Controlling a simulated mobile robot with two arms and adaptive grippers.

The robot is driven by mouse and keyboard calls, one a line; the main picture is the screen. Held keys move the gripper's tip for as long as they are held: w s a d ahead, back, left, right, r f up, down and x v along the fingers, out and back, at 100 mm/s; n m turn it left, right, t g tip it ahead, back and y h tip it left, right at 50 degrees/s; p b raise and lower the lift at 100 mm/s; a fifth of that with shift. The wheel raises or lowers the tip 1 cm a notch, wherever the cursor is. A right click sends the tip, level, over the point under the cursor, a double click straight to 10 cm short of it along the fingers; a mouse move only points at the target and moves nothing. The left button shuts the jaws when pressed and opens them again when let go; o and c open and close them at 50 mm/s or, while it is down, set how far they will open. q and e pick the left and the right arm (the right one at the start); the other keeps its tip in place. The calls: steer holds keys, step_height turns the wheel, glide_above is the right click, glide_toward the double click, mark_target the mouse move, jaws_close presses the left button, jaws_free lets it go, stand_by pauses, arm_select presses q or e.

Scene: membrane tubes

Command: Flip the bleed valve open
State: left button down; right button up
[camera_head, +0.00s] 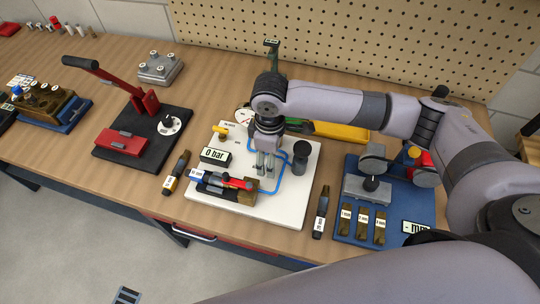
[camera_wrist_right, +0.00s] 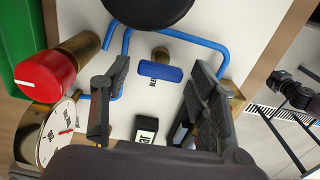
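The bleed valve's blue handle (camera_wrist_right: 160,74) lies crosswise in the right wrist view, beside a small brass fitting and over a partly covered label starting "BLE". My right gripper (camera_wrist_right: 158,66) is open, one finger on each side of the handle, with visible gaps. I cannot tell how far above the board the fingertips are. In the head view my right gripper (camera_head: 265,168) points down over the white board (camera_head: 288,209) and hides the bleed valve there. My left gripper is not in view.
The board carries blue tubing (camera_head: 283,192), a black round part (camera_head: 300,152), a "0 bar" display (camera_head: 214,156), a yellow handle (camera_head: 219,131) and a red handle (camera_head: 238,183). A red knob (camera_wrist_right: 45,77) and a dial gauge (camera_wrist_right: 57,132) stand left of the fingers.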

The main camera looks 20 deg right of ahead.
steer(key=shift+o, duration=0.2)
steer(key=shift+r, duration=0.25)
step_height(320, 180, up, 12)
steer(key=shift+f, duration=0.25)
stand_by(0.5)
